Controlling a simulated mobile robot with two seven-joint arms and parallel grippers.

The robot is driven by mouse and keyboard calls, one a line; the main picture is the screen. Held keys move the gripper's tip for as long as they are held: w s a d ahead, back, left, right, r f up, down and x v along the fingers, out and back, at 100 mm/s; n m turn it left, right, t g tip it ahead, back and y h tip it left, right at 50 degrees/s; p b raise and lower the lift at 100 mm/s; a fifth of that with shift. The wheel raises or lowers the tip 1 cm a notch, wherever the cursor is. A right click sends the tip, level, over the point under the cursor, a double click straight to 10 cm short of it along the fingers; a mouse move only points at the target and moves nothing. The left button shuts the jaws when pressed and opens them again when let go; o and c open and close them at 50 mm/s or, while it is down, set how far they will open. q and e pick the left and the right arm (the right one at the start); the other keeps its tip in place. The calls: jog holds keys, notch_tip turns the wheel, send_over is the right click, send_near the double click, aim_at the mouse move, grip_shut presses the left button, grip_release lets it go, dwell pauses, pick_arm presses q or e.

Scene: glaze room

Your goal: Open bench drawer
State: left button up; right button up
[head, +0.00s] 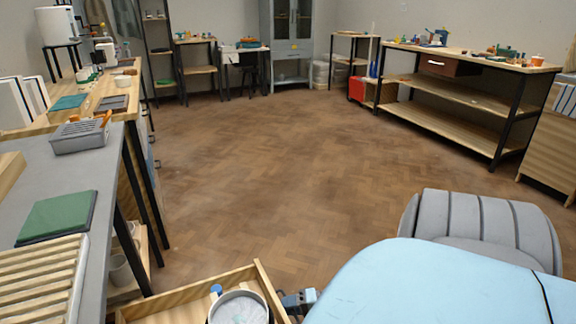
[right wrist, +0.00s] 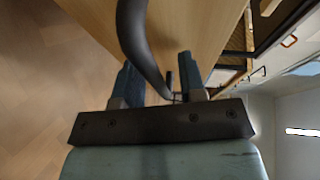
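The bench drawer (head: 180,310) is a light wooden box at the bottom of the head view, standing out from the bench with its inside showing. A round grey-white vessel (head: 240,308) and a small blue item lie in it. My right gripper (head: 298,300) is at the drawer's outer front side. In the right wrist view its two blue fingers (right wrist: 160,82) stand apart, on either side of a dark curved handle (right wrist: 133,30) on the wooden front (right wrist: 195,28). A gap shows between the handle and the right-hand finger. My left gripper is out of view.
The grey benchtop (head: 25,185) at the left holds a green pad (head: 58,216), a slatted wooden rack (head: 40,285) and a grey basket (head: 80,137). A grey ribbed rounded thing (head: 480,222) is at the right. The parquet floor (head: 290,170) between is clear.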

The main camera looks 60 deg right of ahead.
pick_arm(q)
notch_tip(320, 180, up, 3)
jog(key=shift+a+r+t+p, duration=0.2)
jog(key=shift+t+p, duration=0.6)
jog(key=shift+p, duration=0.3)
pick_arm(e)
jog(key=v, duration=1.3)
jog(key=shift+s, duration=0.2)
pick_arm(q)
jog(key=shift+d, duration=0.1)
pick_arm(e)
jog(key=shift+d, duration=0.15)
